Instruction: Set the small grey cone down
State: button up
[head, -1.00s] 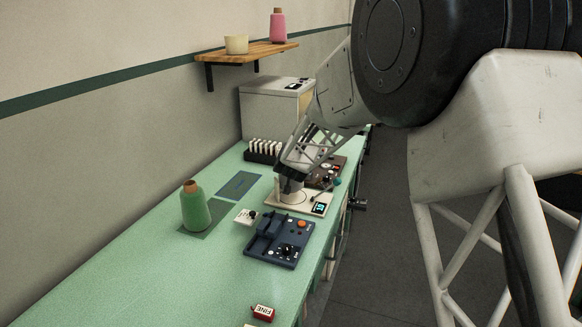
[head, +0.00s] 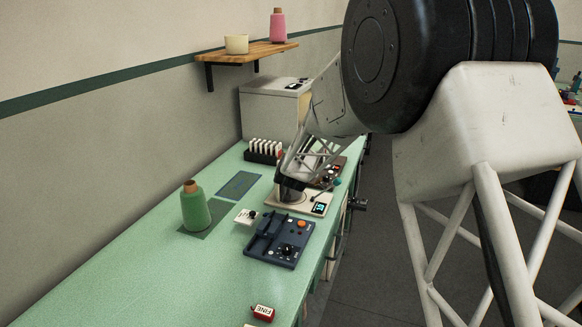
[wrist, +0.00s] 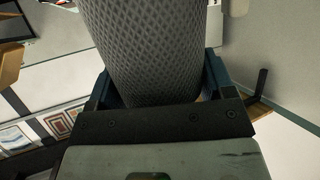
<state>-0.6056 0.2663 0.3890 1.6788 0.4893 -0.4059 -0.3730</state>
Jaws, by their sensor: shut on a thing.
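The small grey cone (wrist: 150,50) fills the top middle of the wrist view, with a diamond-patterned surface. My gripper (wrist: 158,88) is shut on it, one dark finger on each side. In the head view my gripper (head: 288,180) is low over the cream scale (head: 314,207) with a lit display. The cone is mostly hidden there by my gripper, and I cannot tell whether it touches the scale's plate.
A green cone (head: 195,208) stands on a dark green mat (head: 212,229) at left. A blue mat (head: 239,184) lies bare behind it. A dark blue device (head: 278,240) is in front of the scale. A rack of white cards (head: 263,150) stands behind. The green table's front left is clear.

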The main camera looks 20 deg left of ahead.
jog(key=o, duration=1.3)
jog(key=shift+f, duration=0.15)
jog(key=shift+r, duration=0.2)
jog(key=shift+v, duration=5.95)
jog(key=shift+d, duration=0.15)
